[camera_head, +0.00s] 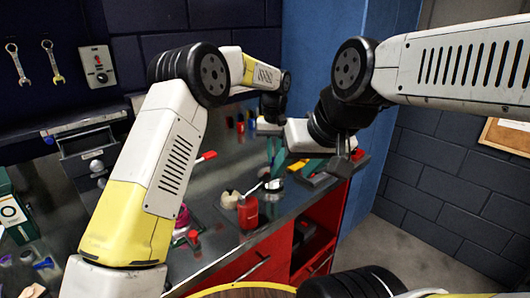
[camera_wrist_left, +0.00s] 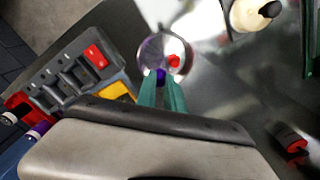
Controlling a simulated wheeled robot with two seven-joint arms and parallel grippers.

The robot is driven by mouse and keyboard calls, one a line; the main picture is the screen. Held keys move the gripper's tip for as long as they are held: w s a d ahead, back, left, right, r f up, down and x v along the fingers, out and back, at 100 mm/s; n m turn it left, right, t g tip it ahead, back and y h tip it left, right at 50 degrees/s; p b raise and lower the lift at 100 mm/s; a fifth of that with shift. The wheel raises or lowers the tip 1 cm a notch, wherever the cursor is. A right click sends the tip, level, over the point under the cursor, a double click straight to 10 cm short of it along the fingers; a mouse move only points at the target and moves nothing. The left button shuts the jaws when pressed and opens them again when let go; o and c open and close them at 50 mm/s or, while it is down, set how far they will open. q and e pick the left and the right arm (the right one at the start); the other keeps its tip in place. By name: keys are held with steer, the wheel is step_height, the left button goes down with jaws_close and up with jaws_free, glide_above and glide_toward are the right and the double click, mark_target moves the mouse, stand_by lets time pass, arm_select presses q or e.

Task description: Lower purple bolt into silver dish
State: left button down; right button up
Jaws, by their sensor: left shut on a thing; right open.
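The purple bolt (camera_wrist_left: 161,75) is between the tips of my left gripper (camera_wrist_left: 162,84), which is shut on it. In the left wrist view the bolt overlaps the near part of the silver dish (camera_wrist_left: 151,52); I cannot tell its exact height. A small red piece (camera_wrist_left: 174,61) shows inside the dish. The dish (camera_head: 274,184) is small in the head view, on the bench below the grippers. My right gripper (camera_head: 288,164) is open above the bench, close to the dish; its fingers are partly hard to separate from the left ones.
A red bottle (camera_head: 247,212) stands near the bench's front edge.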

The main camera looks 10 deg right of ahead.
arm_select(q)
steer(key=shift+f, duration=2.45)
stand_by(0.8)
steer(key=c, duration=1.4)
jaws_free()
steer(key=shift+o, duration=0.2)
steer(key=shift+r, duration=0.1)
step_height(320, 180, up, 7)
steer(key=shift+f, duration=0.1)
steer(key=s+a+r+t+h, duration=0.1)
steer(key=s+a+r, duration=0.5)
steer(key=a+r, duration=0.3)
steer(key=s+a+r+t+h, duration=0.1)
steer(key=s+a+r+t, duration=0.1)
steer(key=s+a+r, duration=0.65)
steer(key=s+a+f+t, duration=0.1)
steer(key=s+a+f, duration=0.1)
steer(key=s+a, duration=0.4)
steer(key=s+a+f+n+t, duration=0.1)
steer(key=s+a+f+t, duration=0.1)
steer(key=s+a, duration=0.5)
steer(key=s+f, duration=0.1)
steer(key=s, duration=0.2)
steer(key=shift+s+a+n, duration=0.15)
steer(key=shift+a+n, duration=0.15)
